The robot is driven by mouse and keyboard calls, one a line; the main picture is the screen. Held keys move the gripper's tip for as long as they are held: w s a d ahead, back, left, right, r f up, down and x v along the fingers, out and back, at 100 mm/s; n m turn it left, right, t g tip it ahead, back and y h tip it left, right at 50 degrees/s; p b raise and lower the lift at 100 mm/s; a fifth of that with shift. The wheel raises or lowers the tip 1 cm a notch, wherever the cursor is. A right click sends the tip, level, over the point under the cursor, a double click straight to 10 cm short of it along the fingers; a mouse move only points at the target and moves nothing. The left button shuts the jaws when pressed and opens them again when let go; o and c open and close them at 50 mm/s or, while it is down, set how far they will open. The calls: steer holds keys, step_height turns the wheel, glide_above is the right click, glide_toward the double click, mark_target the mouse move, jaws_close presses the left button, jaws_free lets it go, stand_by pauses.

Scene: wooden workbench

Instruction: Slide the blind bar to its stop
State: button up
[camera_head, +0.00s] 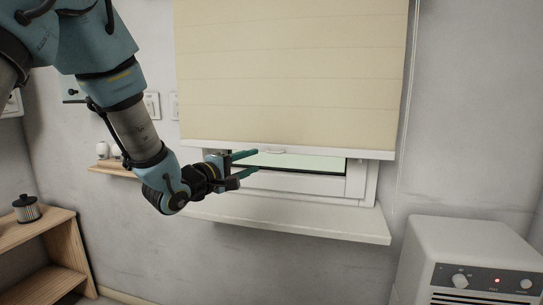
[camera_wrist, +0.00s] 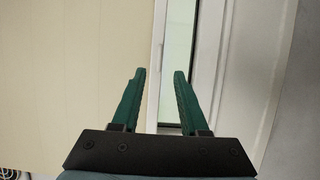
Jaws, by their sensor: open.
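The cream blind (camera_head: 290,75) hangs over the window and covers most of it. Its white bottom bar (camera_head: 340,153) has a small handle (camera_head: 272,151) near its middle. Below the bar a strip of glass and the white window frame (camera_head: 310,184) show. My gripper (camera_head: 250,163) is open and empty, close to the bar at the left of the handle. In the wrist view my two green fingers (camera_wrist: 158,78) stand apart, with the bar (camera_wrist: 157,60) and glass behind and between them. I cannot tell whether a finger touches the bar.
A white window sill (camera_head: 300,218) juts out below the gripper. A wooden shelf (camera_head: 40,232) with a dark canister (camera_head: 27,209) is at the left, and a white heater-like unit (camera_head: 460,255) at the lower right. A thin cord (camera_head: 404,110) hangs right of the blind.

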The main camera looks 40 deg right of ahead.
mark_target(274, 153)
steer(key=d+p, duration=0.1)
steer(key=d, duration=0.2)
steer(key=w+d+p, duration=0.1)
steer(key=d, duration=0.2)
steer(key=w+d, duration=0.1)
steer(key=d, duration=0.2)
steer(key=shift+d+p, duration=0.4)
jaws_close()
stand_by(1.0)
